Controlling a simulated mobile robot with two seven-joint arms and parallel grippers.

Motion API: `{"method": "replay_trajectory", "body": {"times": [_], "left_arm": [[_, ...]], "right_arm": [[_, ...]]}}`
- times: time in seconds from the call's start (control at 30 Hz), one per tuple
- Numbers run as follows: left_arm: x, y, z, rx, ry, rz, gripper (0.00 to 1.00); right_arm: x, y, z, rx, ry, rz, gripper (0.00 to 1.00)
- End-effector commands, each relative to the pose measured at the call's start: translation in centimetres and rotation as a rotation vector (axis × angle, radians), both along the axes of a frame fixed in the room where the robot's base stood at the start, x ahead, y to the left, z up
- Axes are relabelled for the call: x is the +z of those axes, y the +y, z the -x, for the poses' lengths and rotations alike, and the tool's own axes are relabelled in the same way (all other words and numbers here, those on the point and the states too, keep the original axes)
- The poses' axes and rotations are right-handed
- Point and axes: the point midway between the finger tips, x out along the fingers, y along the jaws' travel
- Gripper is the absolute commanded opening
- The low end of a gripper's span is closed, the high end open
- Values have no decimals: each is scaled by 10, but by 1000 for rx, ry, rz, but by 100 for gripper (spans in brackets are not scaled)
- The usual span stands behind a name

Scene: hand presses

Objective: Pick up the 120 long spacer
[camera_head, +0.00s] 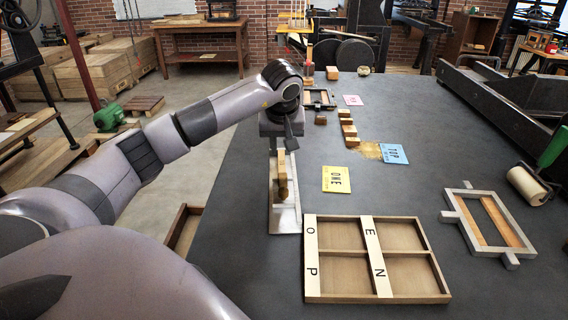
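My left gripper (285,142) points down over the left edge of the table. It is small and dark, and I cannot tell whether its fingers are open or shut. Just below it, a long metal holder (286,218) lies along the table edge with wooden pieces (282,178) in it. The gripper hides the holder's far end, and I cannot tell whether it touches the wood. Several small wooden blocks (347,129) stand in a row farther back. No marking reading 120 is legible, so I cannot tell which piece is the long spacer. My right gripper is not in view.
A wooden compartment tray (428,262) with lettered strips is in front. A metal frame (464,216) and an ink roller (529,184) are at right. A yellow ONE card (336,179) and a blue TOP card (393,154) lie mid-table.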

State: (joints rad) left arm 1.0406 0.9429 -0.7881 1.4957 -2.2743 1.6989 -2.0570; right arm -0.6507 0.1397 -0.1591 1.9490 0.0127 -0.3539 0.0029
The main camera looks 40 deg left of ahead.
Motion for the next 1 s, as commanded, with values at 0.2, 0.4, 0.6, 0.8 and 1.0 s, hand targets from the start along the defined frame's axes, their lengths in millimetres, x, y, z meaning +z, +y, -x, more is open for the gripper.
{"method": "replay_trajectory", "body": {"times": [0.2, 0.4, 0.6, 0.8, 1.0], "left_arm": [[-31, 8, -8, 0, 3, 1, 26], [-42, 12, -12, -1, 0, 0, 26], [-42, 12, -12, -1, 0, -1, 26], [-43, 11, -12, 0, 0, 0, 26], [-44, 11, -12, 0, -1, 1, 0]], "right_arm": [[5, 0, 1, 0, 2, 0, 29], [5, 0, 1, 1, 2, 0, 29], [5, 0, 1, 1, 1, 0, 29], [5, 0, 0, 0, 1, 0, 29], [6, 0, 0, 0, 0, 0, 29]]}}
